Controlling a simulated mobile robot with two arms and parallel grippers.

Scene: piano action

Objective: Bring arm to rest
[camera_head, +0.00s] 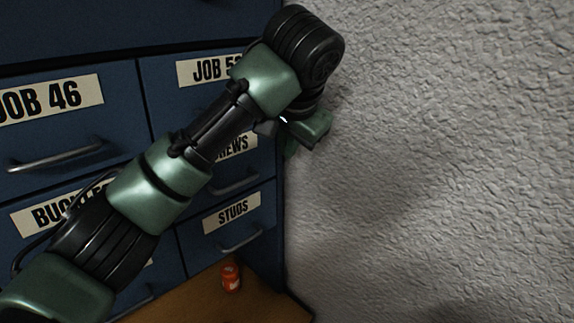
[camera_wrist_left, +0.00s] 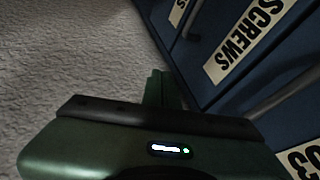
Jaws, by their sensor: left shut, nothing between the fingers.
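My left arm reaches from the lower left up across the front of the blue drawer cabinet (camera_head: 120,115). Its wrist bends down near the cabinet's right edge, beside the wall. My left gripper (camera_head: 291,148) is small and mostly hidden behind its own green wrist housing in the head view. In the left wrist view the gripper (camera_wrist_left: 160,88) shows as narrow green fingers, shut with nothing held. It points along the gap between the drawer fronts and the wall. I cannot tell whether it touches either. My right gripper is in neither view.
A rough pale wall (camera_head: 450,150) fills the right side. Metal handles stick out from the drawers, including one (camera_head: 235,182) below the SCREWS label. A small orange container (camera_head: 231,276) stands on a brown surface (camera_head: 260,300) at the bottom.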

